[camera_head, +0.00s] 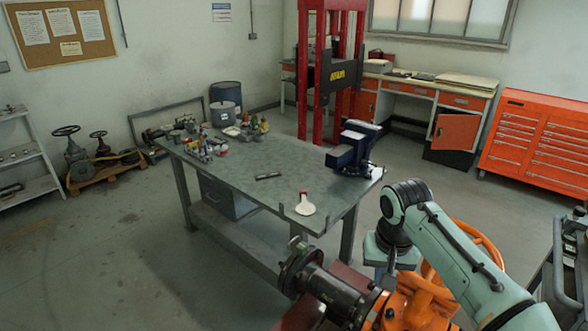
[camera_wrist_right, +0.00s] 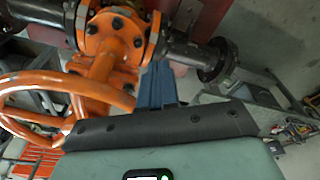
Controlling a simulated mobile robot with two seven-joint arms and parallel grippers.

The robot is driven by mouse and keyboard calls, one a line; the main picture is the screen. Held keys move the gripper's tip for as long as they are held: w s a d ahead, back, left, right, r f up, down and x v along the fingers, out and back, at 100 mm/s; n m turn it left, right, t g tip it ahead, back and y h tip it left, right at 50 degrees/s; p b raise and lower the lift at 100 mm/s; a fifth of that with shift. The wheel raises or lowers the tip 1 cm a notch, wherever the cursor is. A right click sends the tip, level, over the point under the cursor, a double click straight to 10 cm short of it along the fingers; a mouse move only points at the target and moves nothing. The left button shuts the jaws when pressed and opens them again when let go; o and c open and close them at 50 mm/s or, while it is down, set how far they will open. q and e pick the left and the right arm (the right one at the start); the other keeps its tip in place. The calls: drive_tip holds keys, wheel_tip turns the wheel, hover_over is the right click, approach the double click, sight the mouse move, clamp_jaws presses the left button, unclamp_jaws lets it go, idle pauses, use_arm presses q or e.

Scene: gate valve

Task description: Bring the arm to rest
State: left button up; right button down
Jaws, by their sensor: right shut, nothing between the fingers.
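My right arm (camera_head: 455,245) comes in from the lower right of the head view, bends at a dark joint and drops beside the orange gate valve (camera_head: 418,300). The arm hides part of the valve and its orange handwheel (camera_head: 487,243). In the right wrist view, my right gripper (camera_wrist_right: 157,70) is shut and empty, its blue fingers pointing past the valve body (camera_wrist_right: 113,35). The handwheel (camera_wrist_right: 65,80) curves at the left of that view, apart from the fingers in the picture; the exact gap cannot be told. My left gripper is not in view.
A black flanged pipe (camera_head: 325,284) runs left from the valve. A green workbench (camera_head: 250,180) with a vise (camera_head: 353,148), a white paddle-shaped item (camera_head: 305,208) and clutter stands beyond it. A dark cart (camera_head: 562,255) is close at the right. Floor at the left is open.

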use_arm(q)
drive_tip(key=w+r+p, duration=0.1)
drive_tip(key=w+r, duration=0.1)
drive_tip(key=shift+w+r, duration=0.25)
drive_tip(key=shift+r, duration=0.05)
use_arm(e)
drive_tip(key=w, duration=0.1)
drive_tip(key=w+d, duration=0.2)
drive_tip(key=w, duration=0.1)
